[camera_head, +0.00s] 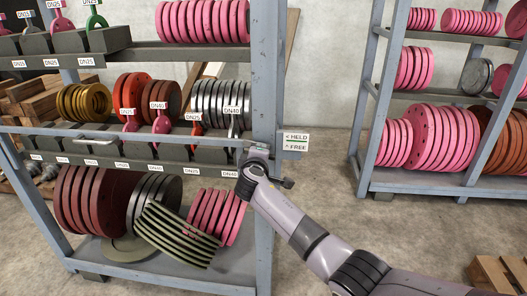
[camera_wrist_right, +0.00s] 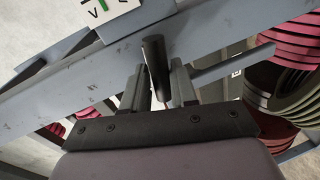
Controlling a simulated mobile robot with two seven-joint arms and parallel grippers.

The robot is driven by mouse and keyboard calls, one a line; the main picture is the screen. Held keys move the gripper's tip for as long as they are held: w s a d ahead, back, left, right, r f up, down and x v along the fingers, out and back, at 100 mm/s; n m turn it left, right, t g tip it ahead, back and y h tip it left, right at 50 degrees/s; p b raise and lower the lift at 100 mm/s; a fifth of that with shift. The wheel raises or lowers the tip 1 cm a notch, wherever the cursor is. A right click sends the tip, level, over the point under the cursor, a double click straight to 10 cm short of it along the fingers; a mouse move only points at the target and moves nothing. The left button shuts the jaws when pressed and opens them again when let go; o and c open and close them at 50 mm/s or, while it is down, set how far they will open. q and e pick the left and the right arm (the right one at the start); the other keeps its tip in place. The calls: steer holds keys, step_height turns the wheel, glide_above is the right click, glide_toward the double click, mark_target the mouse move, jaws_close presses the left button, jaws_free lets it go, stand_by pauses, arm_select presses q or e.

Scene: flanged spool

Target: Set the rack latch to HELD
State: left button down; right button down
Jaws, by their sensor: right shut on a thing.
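The rack latch shows as a dark round handle (camera_wrist_right: 154,52) against the grey-blue rack post in the right wrist view. My right gripper (camera_wrist_right: 159,72) is shut on this handle, with one finger on each side of it. In the head view, my right gripper (camera_head: 256,152) is at the front post of the left rack and hides most of the latch. A white sign (camera_head: 296,142) beside it reads HELD with a left arrow above and FREE with an up arrow below. Part of the sign (camera_wrist_right: 98,14) shows in the wrist view. My left gripper is not in view.
The left rack (camera_head: 264,230) holds coloured discs, with a grey bar (camera_head: 170,139) across its front. Green discs (camera_head: 178,236) lean low down. A second rack (camera_head: 365,150) with pink discs stands at right. Floor between the racks is clear.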

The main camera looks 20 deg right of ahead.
steer(key=shift+d+r+n+h, duration=0.2)
steer(key=shift+r+n+h, duration=0.15)
steer(key=shift+n, duration=0.35)
steer(key=c, duration=1)
jaws_free()
steer(key=shift+f, duration=0.1)
steer(key=shift+o, duration=0.2)
steer(key=shift+f, duration=0.1)
steer(key=shift+a, duration=0.1)
steer(key=shift+f, duration=0.1)
steer(key=p+v, duration=0.1)
steer(key=v, duration=0.6)
